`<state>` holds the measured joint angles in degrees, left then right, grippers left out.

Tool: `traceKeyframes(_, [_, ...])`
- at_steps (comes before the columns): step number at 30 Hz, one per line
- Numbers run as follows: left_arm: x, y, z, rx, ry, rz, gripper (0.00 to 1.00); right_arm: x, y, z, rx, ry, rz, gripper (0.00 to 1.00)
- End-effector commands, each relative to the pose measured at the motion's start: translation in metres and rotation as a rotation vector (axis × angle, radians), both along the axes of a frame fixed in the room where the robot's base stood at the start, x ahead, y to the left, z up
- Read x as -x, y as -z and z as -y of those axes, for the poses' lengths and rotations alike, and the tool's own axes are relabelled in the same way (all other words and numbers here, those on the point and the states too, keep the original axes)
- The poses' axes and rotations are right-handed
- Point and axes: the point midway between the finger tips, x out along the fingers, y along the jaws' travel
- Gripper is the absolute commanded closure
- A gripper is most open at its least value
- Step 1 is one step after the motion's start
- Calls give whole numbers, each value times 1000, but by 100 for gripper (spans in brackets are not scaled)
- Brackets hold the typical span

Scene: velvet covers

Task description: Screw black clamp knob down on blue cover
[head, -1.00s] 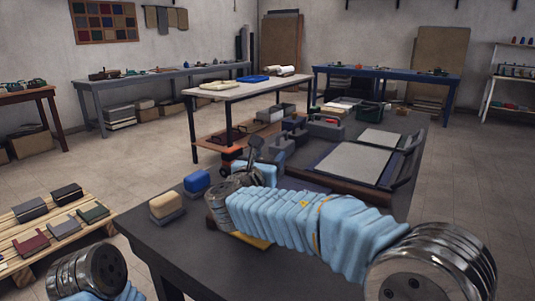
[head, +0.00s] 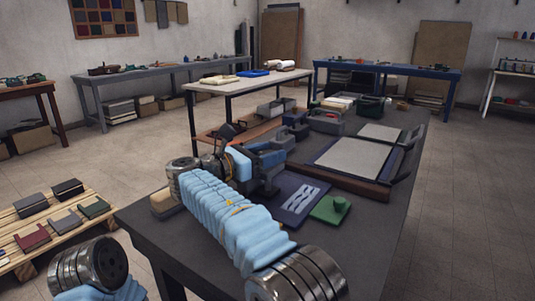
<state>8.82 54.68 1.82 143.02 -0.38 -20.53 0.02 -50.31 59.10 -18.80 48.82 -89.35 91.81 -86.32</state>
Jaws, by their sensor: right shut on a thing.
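My right arm reaches in from the bottom, its gripper (head: 268,176) small and dark above the near table. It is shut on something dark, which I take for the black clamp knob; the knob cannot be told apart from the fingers. Blue-grey blocky parts (head: 270,153) stand just behind the gripper. I cannot tell which part is the blue cover, or whether the knob touches it. Only a link of my left arm shows at the lower left; its gripper is out of view.
A framed grey board (head: 352,160) lies further back. A tan-topped block (head: 163,201) is partly hidden by my arm. The table's front right is clear.

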Motion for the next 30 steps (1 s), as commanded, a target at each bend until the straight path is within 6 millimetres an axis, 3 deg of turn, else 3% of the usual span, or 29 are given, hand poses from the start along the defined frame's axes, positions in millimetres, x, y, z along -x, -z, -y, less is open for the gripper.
traceKeyframes(12, [0,0,0,0,0,0,100,0,0,0,1,7,0,76])
traceKeyframes(13, [0,0,0,0,0,0,100,0,0,0,1,7,0,44])
traceKeyframes(17, [0,0,0,0,0,0,100,0,0,0,1,7,1,26])
traceKeyframes(26, [0,0,0,0,0,0,100,1,-1,-1,1,6,1,26])
traceKeyframes(30, [0,0,0,0,0,0,100,10,-1,-14,1,3,2,26])
